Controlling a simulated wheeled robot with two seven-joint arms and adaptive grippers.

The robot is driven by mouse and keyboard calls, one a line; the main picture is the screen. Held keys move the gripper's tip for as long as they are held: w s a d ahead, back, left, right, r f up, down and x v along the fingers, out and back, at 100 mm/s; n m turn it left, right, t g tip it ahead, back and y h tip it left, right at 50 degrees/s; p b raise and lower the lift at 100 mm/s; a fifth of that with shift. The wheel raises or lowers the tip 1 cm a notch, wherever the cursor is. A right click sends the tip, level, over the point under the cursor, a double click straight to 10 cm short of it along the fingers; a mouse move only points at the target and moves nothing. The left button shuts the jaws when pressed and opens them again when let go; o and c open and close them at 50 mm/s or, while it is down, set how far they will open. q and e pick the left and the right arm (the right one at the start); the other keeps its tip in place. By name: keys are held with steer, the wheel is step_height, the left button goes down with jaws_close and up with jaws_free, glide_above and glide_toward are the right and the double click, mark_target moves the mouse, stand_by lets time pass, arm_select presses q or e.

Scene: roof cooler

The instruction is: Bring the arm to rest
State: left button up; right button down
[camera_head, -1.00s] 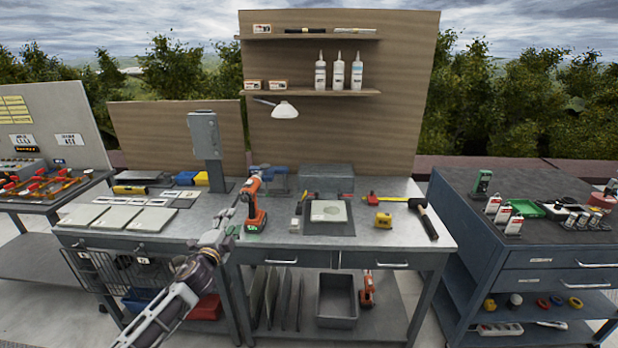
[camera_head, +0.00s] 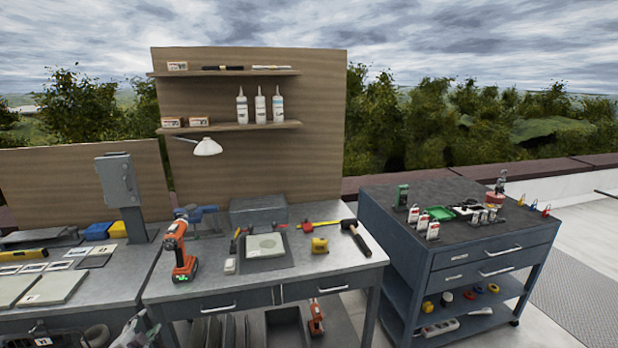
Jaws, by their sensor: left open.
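My left gripper (camera_head: 137,328) shows only in part at the bottom left edge of the head view, in front of the workbench. Its fingers are open, and nothing shows between them. The rest of my left arm is below the picture. My right gripper is not in view. The workbench (camera_head: 352,266) has an orange and black cordless drill (camera_head: 178,250) standing upright on it, up and to the right of the left gripper and apart from it.
The bench also holds a flat tile (camera_head: 265,245), a yellow tape measure (camera_head: 319,246) and a hammer (camera_head: 355,237). A dark drawer cart (camera_head: 490,250) stands to the right, with a gap between. Open floor (camera_head: 585,240) lies at the far right.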

arm_select(q)
steer(key=s+a+f+n+g, duration=0.1)
steer(key=s+f+g, duration=0.1)
steer(key=s+f, duration=0.6)
steer(key=s+f+n+g, duration=0.2)
steer(key=s+f, duration=0.2)
steer(key=f, duration=0.8)
steer(key=s+a+f+n+g, duration=0.1)
steer(key=s+f+g, duration=0.1)
steer(key=s+f, duration=0.65)
steer(key=s+d+f+n+g, duration=0.1)
steer(key=s+d+f+g, duration=0.15)
steer(key=s+f, duration=0.5)
steer(key=s+d+f+n+g, duration=0.1)
steer(key=s+d+f+g, duration=0.1)
steer(key=s+d+f, duration=0.4)
steer(key=s+d+f+g+h, duration=0.1)
steer(key=s+d+f, duration=0.4)
steer(key=s+d, duration=0.3)
steer(key=s+d+f+g+h, duration=0.1)
steer(key=s+d+f, duration=0.3)
steer(key=s+d, duration=0.5)
steer(key=s+h, duration=0.1)
steer(key=s, duration=0.2)
steer(key=shift+d+f+n, duration=0.25)
steer(key=shift+f+n, duration=0.05)
steer(key=shift+f, duration=0.1)
